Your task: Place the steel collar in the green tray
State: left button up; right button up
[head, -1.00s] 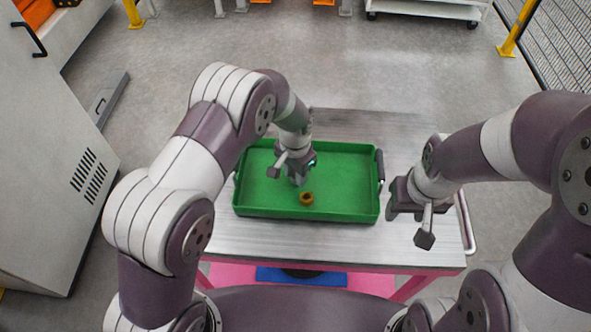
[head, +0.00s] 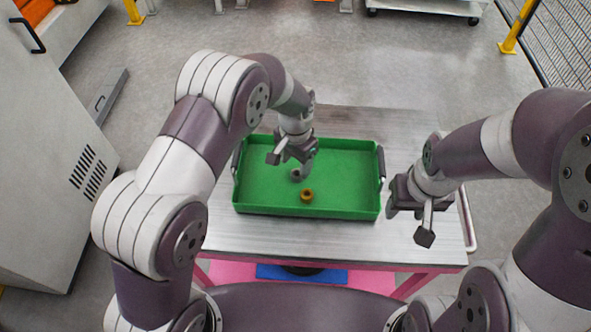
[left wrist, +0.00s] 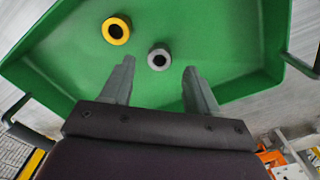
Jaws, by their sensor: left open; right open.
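The green tray (head: 345,190) sits on the table in the head view and fills much of the left wrist view (left wrist: 220,40). The steel collar, a small grey ring (left wrist: 159,59), lies on the tray floor; in the head view (head: 297,175) it shows just below my left gripper. My left gripper (left wrist: 157,80) is open and empty above the tray, and the collar appears beyond and between its fingertips, apart from them. My right gripper (head: 405,205) is open, right of the tray above the table; its fingertips are hard to make out.
A brass-coloured ring (head: 307,196) lies in the tray near its front wall, and in the left wrist view (left wrist: 116,30) it is beside the collar. Dark handles (head: 381,162) stand at the tray's ends. The metal table (head: 290,238) is bare around the tray.

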aim_at(295, 175)
pick_arm(q)
notch_tip(295, 175, up, 8)
jog(key=b, duration=0.1)
jog(key=s+a+r+n+t, duration=0.1)
jog(key=s+a+n, duration=0.6)
jog(key=s+a, duration=0.7)
jog(key=s, duration=0.3)
jog(key=shift+a+r+n, duration=0.25)
jog(key=shift+r+n, duration=0.05)
jog(key=shift+r, duration=0.05)
